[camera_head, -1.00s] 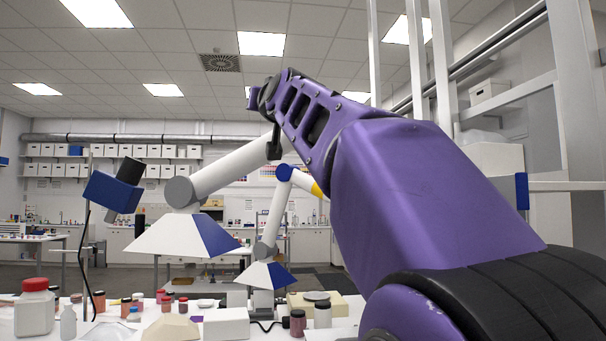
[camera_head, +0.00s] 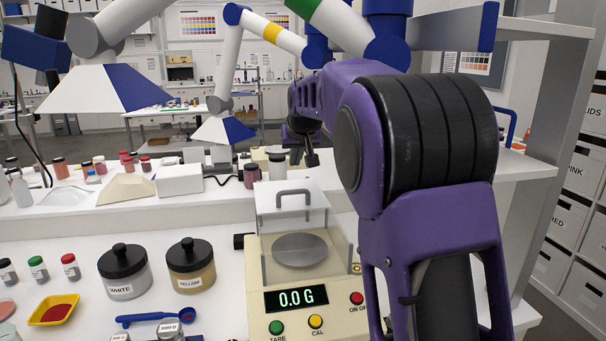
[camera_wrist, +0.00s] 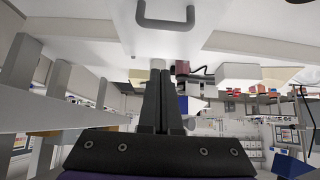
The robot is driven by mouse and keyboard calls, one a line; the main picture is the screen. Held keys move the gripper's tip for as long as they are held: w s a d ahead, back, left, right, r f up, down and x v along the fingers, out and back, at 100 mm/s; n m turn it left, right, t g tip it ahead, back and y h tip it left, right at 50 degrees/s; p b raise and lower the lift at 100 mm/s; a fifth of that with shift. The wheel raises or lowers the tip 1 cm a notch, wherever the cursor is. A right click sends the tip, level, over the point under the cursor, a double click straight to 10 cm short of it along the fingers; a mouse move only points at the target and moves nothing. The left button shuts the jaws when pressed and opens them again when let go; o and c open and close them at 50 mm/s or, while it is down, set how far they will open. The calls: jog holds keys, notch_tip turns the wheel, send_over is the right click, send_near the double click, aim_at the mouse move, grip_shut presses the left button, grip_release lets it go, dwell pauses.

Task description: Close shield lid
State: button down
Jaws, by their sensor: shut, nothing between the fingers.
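The balance (camera_head: 300,322) stands on the bench with a clear shield around its round metal pan (camera_head: 300,250). The shield lid (camera_head: 265,198) is a pale panel with a grey U-shaped handle (camera_head: 293,192); I cannot tell its exact angle. The handle also shows at the top of the wrist view (camera_wrist: 165,24), on a broad white surface. My gripper (camera_head: 312,160) is beyond and slightly right of the lid in the head view, pointing down. Its dark fingers show together and empty in the wrist view (camera_wrist: 158,75), apart from the handle.
A white-labelled jar (camera_head: 123,272) and yellow-labelled jar (camera_head: 190,266) stand left of the balance. A yellow tray (camera_head: 55,309) and blue spoon (camera_head: 155,318) lie further left. A white box (camera_head: 179,180) and small jars stand behind. Shelving (camera_head: 555,110) rises at right.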

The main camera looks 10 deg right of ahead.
send_over(292, 202)
jog(key=w, duration=0.3)
jog(key=f, duration=0.7)
jog(key=shift+s+d+f, duration=0.1)
jog(key=shift+s+f, duration=0.15)
jog(key=shift+f, duration=0.05)
jog(key=shift+s, duration=1.15)
jog(key=shift+s+f, duration=0.2)
jog(key=shift+s, duration=0.75)
